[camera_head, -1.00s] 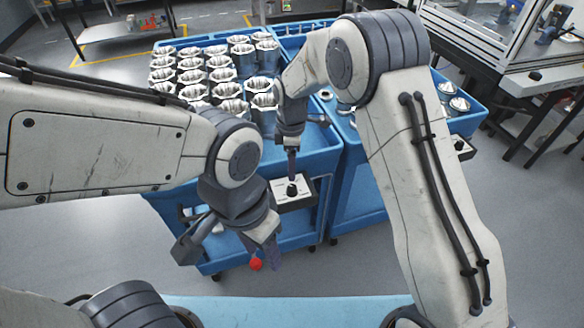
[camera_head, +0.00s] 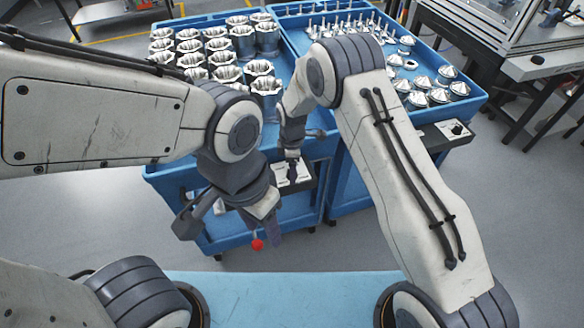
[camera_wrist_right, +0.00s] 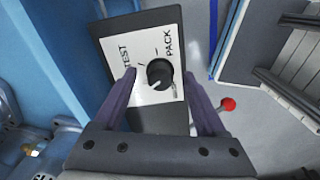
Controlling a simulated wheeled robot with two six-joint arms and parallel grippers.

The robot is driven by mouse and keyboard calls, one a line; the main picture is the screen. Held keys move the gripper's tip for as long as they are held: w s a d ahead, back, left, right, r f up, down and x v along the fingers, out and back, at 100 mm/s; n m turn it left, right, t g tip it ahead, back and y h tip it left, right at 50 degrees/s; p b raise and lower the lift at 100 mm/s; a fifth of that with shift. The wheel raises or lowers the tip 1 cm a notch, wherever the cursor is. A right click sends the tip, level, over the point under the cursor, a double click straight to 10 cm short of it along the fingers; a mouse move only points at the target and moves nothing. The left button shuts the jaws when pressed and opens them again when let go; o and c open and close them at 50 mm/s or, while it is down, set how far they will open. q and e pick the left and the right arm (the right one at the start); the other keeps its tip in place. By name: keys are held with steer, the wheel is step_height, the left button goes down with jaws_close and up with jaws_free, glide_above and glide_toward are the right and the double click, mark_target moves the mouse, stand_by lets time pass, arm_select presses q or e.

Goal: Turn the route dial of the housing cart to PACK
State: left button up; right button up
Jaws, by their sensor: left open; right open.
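The housing cart (camera_head: 165,180) is blue and carries rows of metal housings (camera_head: 208,55). Its route dial plate (camera_head: 283,182) is on the front side, partly hidden by my right gripper (camera_head: 292,172). In the right wrist view, the black dial knob (camera_wrist_right: 159,73) sits on a white plate (camera_wrist_right: 115,50) marked TEST and PACK; another marking is partly hidden. The knob's pale mark faces the lower left, away from PACK. My right gripper (camera_wrist_right: 166,100) is open, its fingers either side of the plate, apart from the knob. My left gripper (camera_head: 266,226) is open and empty before the cart.
A red ball (camera_head: 257,244) shows just below my left gripper. A second blue cart (camera_head: 470,100) stands at the right with pins and cone-shaped parts (camera_head: 448,72) and its own dial (camera_head: 456,129). A workbench (camera_head: 535,68) is beyond it. Grey floor is clear at the lower right.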

jaws_close()
steer(key=m+b, duration=0.1)
steer(key=m, duration=0.4)
steer(key=shift+m, duration=0.3)
steer(key=m+b, duration=0.1)
steer(key=m, duration=1.1)
steer(key=shift+m+b, duration=0.3)
steer(key=shift+b, duration=0.1)
steer(key=m, duration=0.5)
steer(key=shift+m, duration=0.3)
